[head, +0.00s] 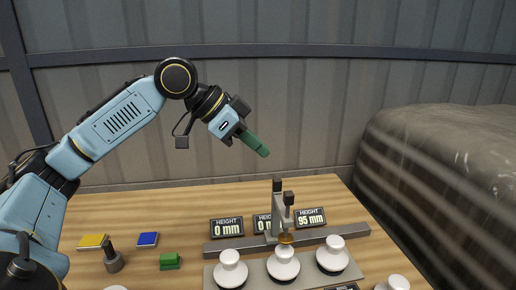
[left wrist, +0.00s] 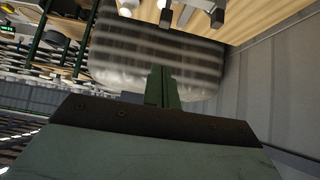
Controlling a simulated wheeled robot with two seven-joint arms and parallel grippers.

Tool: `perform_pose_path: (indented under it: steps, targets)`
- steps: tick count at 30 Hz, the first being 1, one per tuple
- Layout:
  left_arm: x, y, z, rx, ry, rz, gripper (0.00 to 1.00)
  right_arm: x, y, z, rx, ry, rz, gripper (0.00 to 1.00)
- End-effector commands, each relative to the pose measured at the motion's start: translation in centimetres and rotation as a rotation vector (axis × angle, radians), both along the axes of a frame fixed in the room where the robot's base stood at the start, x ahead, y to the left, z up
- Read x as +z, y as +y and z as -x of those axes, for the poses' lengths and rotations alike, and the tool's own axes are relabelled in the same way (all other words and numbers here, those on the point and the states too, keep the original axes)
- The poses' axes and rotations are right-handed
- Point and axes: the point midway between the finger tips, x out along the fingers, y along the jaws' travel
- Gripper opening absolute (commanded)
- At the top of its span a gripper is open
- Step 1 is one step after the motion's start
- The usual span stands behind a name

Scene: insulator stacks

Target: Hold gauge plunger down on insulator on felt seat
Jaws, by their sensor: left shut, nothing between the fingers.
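The height gauge (head: 279,210) stands upright on a grey rail behind a row of white insulators. Its brass foot (head: 286,238) is right over the middle insulator (head: 283,264); I cannot tell if they touch. A left insulator (head: 230,270) and a right insulator (head: 332,256) flank it on a grey plate. The felt seat cannot be made out under the insulators. My left gripper (head: 262,150) is shut and empty, well above the gauge's top and slightly left of it. Its green fingers (left wrist: 163,88) also show together in the left wrist view. My right gripper is not in view.
Displays read 0 mm (head: 227,227) and 95 mm (head: 310,218); a middle one is partly hidden by the gauge. Yellow (head: 92,241), blue (head: 148,239) and green (head: 169,261) pads lie at left beside a dark knobbed weight (head: 113,261). Another insulator (head: 393,283) is at front right.

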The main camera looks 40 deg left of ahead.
Motion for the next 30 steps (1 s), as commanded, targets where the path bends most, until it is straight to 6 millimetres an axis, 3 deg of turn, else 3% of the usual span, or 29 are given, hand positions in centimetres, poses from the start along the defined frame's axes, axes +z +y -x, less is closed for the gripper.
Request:
perform_pose_path:
  steps: [10,15,21,30]
  targets:
    - [-5.2,-3.6,-4.0,-0.004,0.001,0.003,0.00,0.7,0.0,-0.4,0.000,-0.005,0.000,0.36]
    - [-8.0,-3.4,-3.9,0.000,0.003,-0.001,0.00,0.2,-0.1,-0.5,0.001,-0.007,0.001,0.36]
    - [-9.1,-3.4,-3.9,-0.001,0.000,-0.001,0.00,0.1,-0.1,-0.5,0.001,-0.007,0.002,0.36]
    - [-9.1,-3.3,-3.9,-0.001,-0.001,-0.001,0.00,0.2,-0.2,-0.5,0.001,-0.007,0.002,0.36]
